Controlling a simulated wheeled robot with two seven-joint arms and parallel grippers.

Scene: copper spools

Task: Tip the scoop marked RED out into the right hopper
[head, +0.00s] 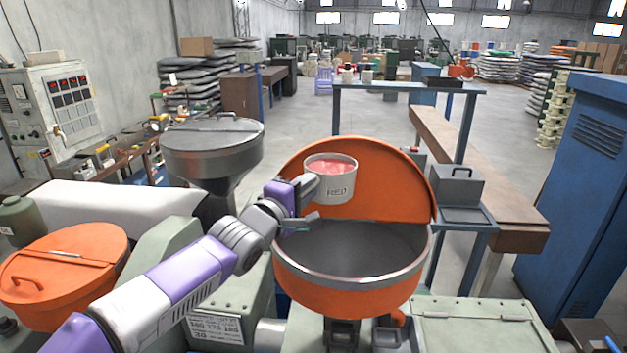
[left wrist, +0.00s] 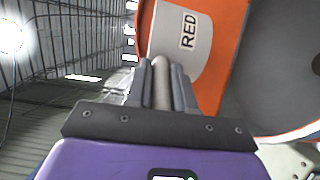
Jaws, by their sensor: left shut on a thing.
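The scoop marked RED (head: 331,183) is a pale cup filled with red material. It is upright above the far side of the right hopper (head: 345,298), in front of its raised orange lid (head: 394,185). The hopper is open, with a grey inside. My left gripper (head: 308,190) is shut on the scoop's handle. In the left wrist view, the fingers (left wrist: 162,85) close around the grey handle (left wrist: 161,92), and the RED label shows on the cup (left wrist: 186,40). My right gripper is in neither view.
An orange hopper with its lid shut (head: 65,262) stands at the left. A grey lidded hopper (head: 212,150) stands behind my left arm. A grey box (head: 457,186) sits on a blue stand to the right. A blue cabinet (head: 585,190) stands at the far right.

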